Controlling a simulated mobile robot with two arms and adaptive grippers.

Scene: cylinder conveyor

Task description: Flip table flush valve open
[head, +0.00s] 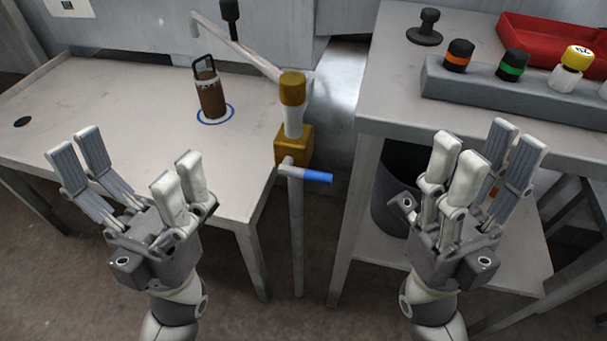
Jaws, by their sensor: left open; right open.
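The flush valve stands in the middle of the head view, with a yellow-brown valve body (293,145) on an upright grey pipe. Its lever has a blue handle (317,177) and points right, roughly level. A pale pipe arm reaches from the valve's top to the upper left over the table (60,110). My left gripper (132,170) is open and empty, left of the valve in front of the table. My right gripper (480,165) is open and empty, right of the valve in front of the bench. Neither touches the valve.
A brown cylinder (210,98) with a black handle stands inside a blue ring on the left table. The right bench (395,85) holds a grey rack (475,92) with several capped pieces, a black knob (425,27) and a red tray (540,40). A dark bin (393,190) stands below.

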